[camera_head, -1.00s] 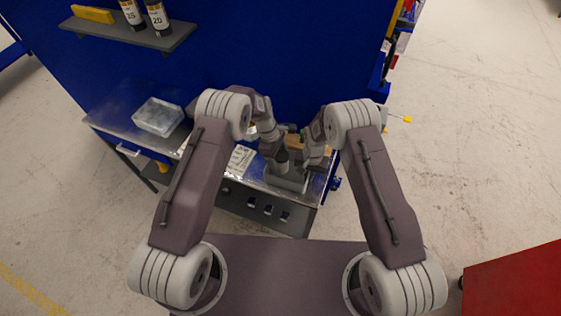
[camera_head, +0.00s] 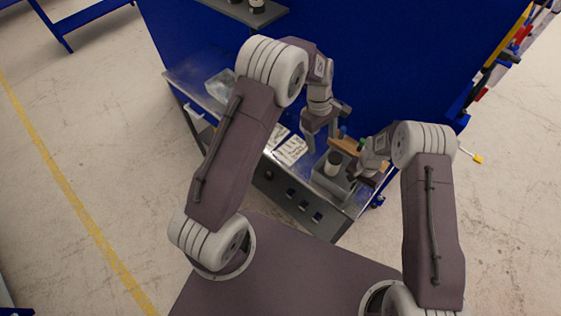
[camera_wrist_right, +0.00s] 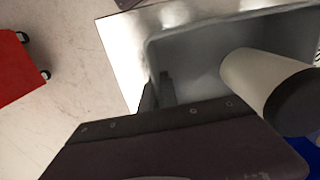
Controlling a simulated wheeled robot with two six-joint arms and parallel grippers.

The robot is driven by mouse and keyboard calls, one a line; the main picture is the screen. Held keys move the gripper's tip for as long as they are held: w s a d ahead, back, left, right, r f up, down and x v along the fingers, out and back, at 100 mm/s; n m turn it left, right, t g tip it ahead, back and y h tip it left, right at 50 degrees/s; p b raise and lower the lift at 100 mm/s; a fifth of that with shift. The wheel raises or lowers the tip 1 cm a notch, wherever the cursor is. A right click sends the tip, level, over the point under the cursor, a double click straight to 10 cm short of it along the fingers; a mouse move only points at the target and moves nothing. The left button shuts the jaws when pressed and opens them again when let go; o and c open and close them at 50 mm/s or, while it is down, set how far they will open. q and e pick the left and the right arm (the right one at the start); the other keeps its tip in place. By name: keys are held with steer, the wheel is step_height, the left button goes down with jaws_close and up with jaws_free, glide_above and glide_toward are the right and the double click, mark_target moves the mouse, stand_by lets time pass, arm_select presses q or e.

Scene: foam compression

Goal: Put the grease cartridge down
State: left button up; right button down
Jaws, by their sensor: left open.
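The grease cartridge (camera_head: 332,167), a pale cylinder with a dark end, stands in a grey tray (camera_head: 349,188) at the right end of the bench. In the right wrist view the cartridge (camera_wrist_right: 265,82) is inside the tray (camera_wrist_right: 190,36), apart from its left wall. My left gripper (camera_head: 308,146) is open and empty, above and to the left of the cartridge, clear of it. My right gripper (camera_head: 362,181) is at the tray's right side. In the right wrist view its dark fingers (camera_wrist_right: 157,92) straddle the tray wall and look closed on it.
White printed cards (camera_head: 291,150) lie on the bench left of the tray. A clear box (camera_head: 220,86) stands farther left. A brown block and small bottles (camera_head: 346,144) stand behind the tray, near the blue back panel (camera_head: 400,60).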

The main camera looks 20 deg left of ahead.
steer(key=shift+s, duration=0.1)
arm_select(q)
steer(key=s+a+r+m, duration=0.1)
steer(key=s+a+m, duration=0.2)
steer(key=s, duration=0.3)
steer(key=s+a+r+m+t+y, duration=0.1)
steer(key=s+a+r+m, duration=0.1)
steer(key=s, duration=0.5)
steer(key=s+a+r+m+y, duration=0.1)
steer(key=s+a+r+m, duration=0.1)
steer(key=s+a+m, duration=0.2)
steer(key=s+m, duration=0.2)
steer(key=shift+s+r+m+t, duration=0.15)
steer(key=shift+s+m+t, duration=0.05)
steer(key=shift+m+t, duration=0.1)
arm_select(e)
steer(key=c, duration=1.6)
jaws_free()
steer(key=shift+o, duration=0.2)
steer(key=shift+r, duration=0.1)
